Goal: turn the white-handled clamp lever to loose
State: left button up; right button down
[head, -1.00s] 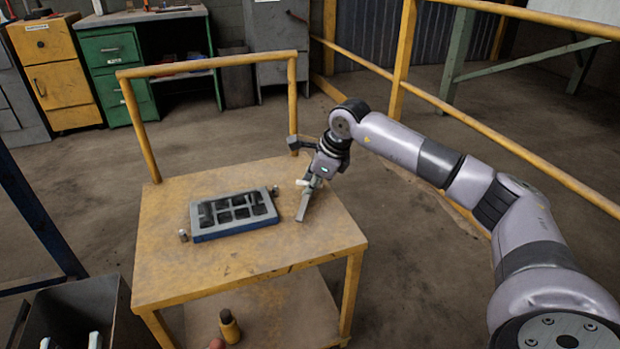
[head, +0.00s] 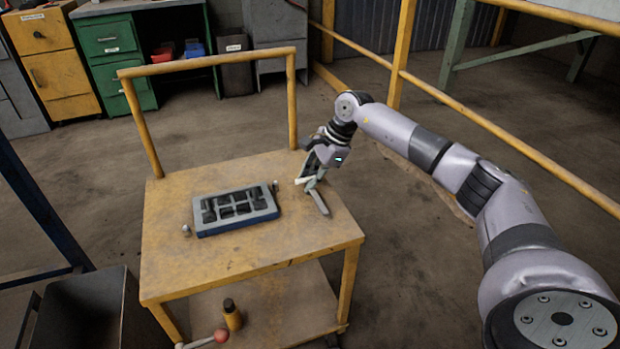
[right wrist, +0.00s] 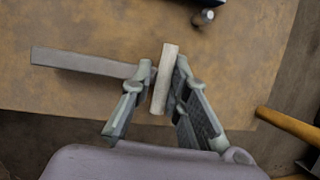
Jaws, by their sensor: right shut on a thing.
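The clamp lever's white handle (head: 304,180) is at the right side of the yellow cart top. In the right wrist view the white handle (right wrist: 164,80) stands between my two fingers. My right gripper (head: 314,177) is shut on it; the fingers also show in the right wrist view (right wrist: 159,82). A flat grey bar (head: 319,202) runs from beneath the gripper toward the cart's right front. The bar (right wrist: 80,63) extends left in the right wrist view, its inner end hidden behind a finger. The clamp's pivot is hidden by my gripper. My left gripper is out of view.
A blue-grey tray (head: 205,232) with dark compartments lies left of the clamp, with a small metal piece (head: 186,230) beside it. The cart's yellow rail (head: 215,61) rises behind. A yellow railing (head: 500,136) runs right of the cart. The cart's front top is clear.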

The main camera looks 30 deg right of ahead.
jog(key=shift+w+d+r, duration=0.2)
jog(key=shift+r, duration=0.05)
jog(key=c, duration=1.8)
grip_release()
jog(key=shift+c, duration=0.2)
jog(key=shift+o, duration=1.3)
jog(key=shift+a+f, duration=0.1)
jog(key=shift+f, duration=0.05)
jog(key=shift+s, duration=0.1)
jog(key=v, duration=1.2)
